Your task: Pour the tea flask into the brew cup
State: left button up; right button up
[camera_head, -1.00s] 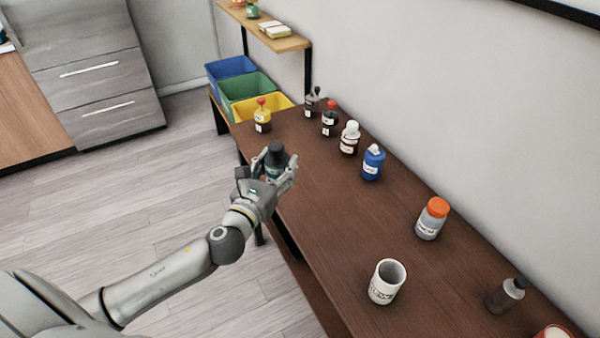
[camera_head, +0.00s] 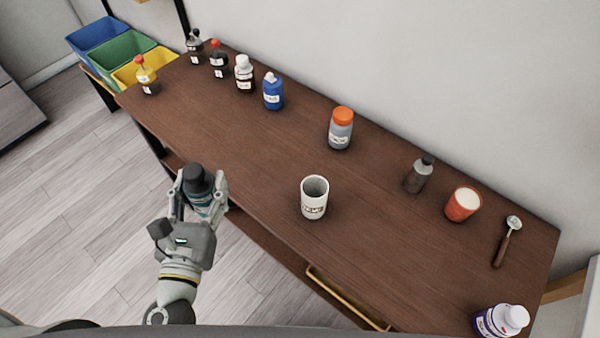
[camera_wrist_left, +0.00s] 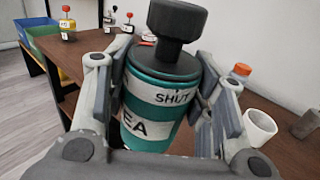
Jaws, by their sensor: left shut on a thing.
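The tea flask (camera_head: 199,195) is teal with white bands and a black cap. In the left wrist view the tea flask (camera_wrist_left: 158,100) shows the letters "EA" and "SHUT", with its black stopper on top. My left gripper (camera_head: 202,194) is shut on the flask and holds it roughly upright, just off the table's near edge. The brew cup (camera_head: 314,198) is white with dark lettering and stands upright on the table, to the right of the flask and apart from it. The cup also shows in the left wrist view (camera_wrist_left: 259,127). My right gripper is not in view.
Along the wall stand a blue bottle (camera_head: 273,92), an orange-lidded jar (camera_head: 340,129), a grey bottle (camera_head: 418,176) and a red cup (camera_head: 462,204). A spoon (camera_head: 506,243) lies to the right. The tabletop (camera_head: 255,150) between flask and cup is clear.

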aim_at(314, 189)
jog(key=z, duration=1.15)
jog(key=k+j+z, duration=0.25)
jog(key=k, duration=0.2)
jog(key=k+l+z, duration=0.1)
jog(key=k+z, duration=0.15)
jog(key=k, duration=0.25)
jog(key=i, duration=0.2)
